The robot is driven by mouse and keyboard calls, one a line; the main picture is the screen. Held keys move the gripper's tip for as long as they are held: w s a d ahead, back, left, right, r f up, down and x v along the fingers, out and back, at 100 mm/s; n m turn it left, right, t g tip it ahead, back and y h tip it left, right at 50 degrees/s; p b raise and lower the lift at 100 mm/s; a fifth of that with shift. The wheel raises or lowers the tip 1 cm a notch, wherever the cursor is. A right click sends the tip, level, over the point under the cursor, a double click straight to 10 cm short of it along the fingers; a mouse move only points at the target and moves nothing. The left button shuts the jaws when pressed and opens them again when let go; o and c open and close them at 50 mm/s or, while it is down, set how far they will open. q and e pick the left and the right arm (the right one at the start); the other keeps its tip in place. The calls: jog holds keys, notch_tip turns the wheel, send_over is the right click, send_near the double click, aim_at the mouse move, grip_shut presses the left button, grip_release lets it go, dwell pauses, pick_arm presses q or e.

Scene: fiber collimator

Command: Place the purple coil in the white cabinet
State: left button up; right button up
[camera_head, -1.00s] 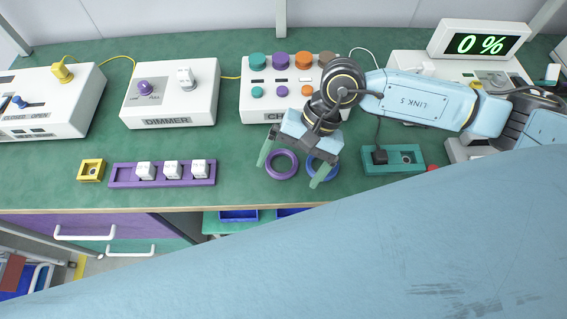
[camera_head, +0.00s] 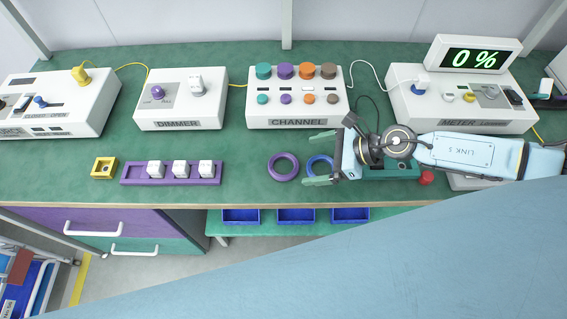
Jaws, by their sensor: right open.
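The purple coil (camera_head: 271,167) is a ring lying flat on the green bench, in front of the box labelled CHANNEL. A blue coil (camera_head: 313,160) lies just to its right. My right gripper (camera_head: 319,158) is open and empty, its fingers pointing left. One finger is behind the blue coil and the other in front of it; the purple coil is left of the fingertips, apart from them. The gripper partly hides the blue coil. Several white boxes stand on the bench, including the CHANNEL box (camera_head: 293,111); none is clearly marked as the white cabinet. My left gripper is out of view.
A purple holder (camera_head: 138,173) with white plugs and a yellow block (camera_head: 104,168) lie left. White DIMMER (camera_head: 180,110) and METER (camera_head: 450,113) boxes stand behind. A teal block is partly under my right arm. Blue bins (camera_head: 296,216) sit below the bench edge.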

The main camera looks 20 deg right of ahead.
aim_at(282, 155)
jog(key=x, duration=0.7)
jog(key=shift+w+a+f, duration=0.1)
jog(key=shift+f, duration=0.1)
jog(key=c, duration=1.1)
